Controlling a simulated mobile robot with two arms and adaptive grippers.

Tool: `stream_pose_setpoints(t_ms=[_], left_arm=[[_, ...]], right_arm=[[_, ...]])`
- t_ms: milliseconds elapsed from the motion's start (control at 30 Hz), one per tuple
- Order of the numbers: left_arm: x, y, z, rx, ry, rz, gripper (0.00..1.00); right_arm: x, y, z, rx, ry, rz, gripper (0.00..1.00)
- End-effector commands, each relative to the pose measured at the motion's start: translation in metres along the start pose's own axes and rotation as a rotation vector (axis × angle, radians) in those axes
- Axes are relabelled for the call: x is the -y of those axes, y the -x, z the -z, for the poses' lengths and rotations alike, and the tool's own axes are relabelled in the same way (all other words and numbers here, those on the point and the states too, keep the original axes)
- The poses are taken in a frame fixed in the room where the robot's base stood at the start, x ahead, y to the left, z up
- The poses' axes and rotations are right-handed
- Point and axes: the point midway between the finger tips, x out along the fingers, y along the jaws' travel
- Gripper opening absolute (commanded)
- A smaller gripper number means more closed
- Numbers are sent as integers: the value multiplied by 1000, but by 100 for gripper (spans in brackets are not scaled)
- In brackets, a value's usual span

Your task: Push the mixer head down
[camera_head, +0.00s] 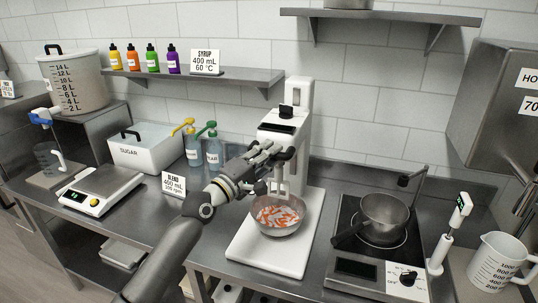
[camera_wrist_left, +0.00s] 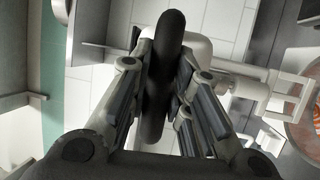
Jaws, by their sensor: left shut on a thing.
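The white stand mixer (camera_head: 297,95) stands on a white base in the middle of the counter. Its mixer head (camera_head: 283,125) carries a black handle, which shows as a dark rounded bar (camera_wrist_left: 163,70) in the left wrist view. My left gripper (camera_head: 272,152) is shut on this handle, with the fingers on both sides of it. The fingers hide part of the head and handle. A pale beater (camera_head: 283,186) hangs below the head, at the metal bowl (camera_head: 278,229) with orange and white pieces. I cannot tell how deep it reaches. My right gripper is not in view.
Right of the mixer, a pot (camera_head: 386,216) sits on a hotplate (camera_head: 355,268), beside a stick thermometer (camera_head: 452,228) and a measuring jug (camera_head: 495,262). A shelf (camera_head: 235,76) hangs behind.

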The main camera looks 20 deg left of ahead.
Motion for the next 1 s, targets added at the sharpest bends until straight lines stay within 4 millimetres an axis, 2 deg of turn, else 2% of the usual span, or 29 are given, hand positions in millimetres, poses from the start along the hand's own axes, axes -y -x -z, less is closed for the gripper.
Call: stream_pose_setpoints(t_ms=[33,100,1000], left_arm=[[12,2,-2,2,1,9,0],[20,3,-2,2,1,10,0],[108,18,-9,4,3,12,0]], right_arm=[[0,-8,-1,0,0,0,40],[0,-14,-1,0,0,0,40],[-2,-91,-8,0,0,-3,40]])
